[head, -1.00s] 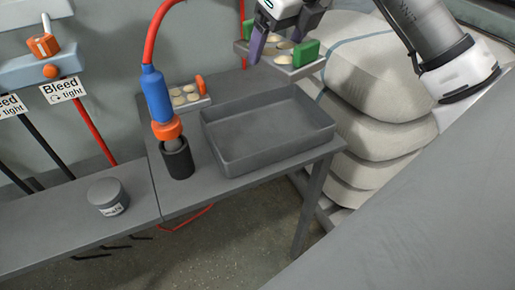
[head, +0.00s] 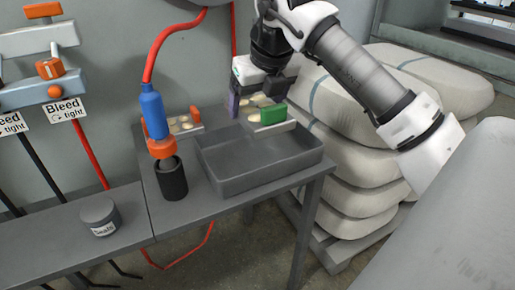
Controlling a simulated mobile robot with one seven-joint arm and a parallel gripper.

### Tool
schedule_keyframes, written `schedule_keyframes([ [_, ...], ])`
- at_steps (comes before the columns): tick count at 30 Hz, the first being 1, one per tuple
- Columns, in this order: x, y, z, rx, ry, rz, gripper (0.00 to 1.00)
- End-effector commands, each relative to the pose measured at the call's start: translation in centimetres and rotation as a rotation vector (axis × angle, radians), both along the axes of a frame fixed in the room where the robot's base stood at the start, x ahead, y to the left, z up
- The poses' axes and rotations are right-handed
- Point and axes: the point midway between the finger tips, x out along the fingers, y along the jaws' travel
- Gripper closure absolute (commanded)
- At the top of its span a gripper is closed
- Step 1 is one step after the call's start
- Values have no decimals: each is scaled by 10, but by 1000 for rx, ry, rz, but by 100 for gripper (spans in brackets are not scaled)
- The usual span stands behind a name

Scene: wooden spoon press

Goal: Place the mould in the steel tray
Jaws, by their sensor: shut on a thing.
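The mould (head: 275,129) is a small grey tray with several pale rounded shapes in it and a green block at its right end. My gripper (head: 258,100), with purple fingers, is shut on it; the exact grip is partly hidden. The mould hangs over the back part of the steel tray (head: 228,187), a wide grey open box on the bench. The tray floor that shows is bare. I cannot tell whether the mould touches the tray.
A similar mould with an orange block (head: 185,124) lies behind the tray at left. A blue and orange tool (head: 153,115) on a red hose stands in a black cup (head: 171,180). A grey jar (head: 100,216) is further left. White sacks (head: 345,165) are stacked at right.

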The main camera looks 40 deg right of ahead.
Motion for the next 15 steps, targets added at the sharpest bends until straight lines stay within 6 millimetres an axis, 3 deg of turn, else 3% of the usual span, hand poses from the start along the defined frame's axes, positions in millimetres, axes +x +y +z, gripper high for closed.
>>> schedule_keyframes([
  [1,-1,0,-14,1,-2,1,68],
  [6,0,0,-45,0,-3,0,68],
  [15,0,0,-65,0,-2,0,68],
])
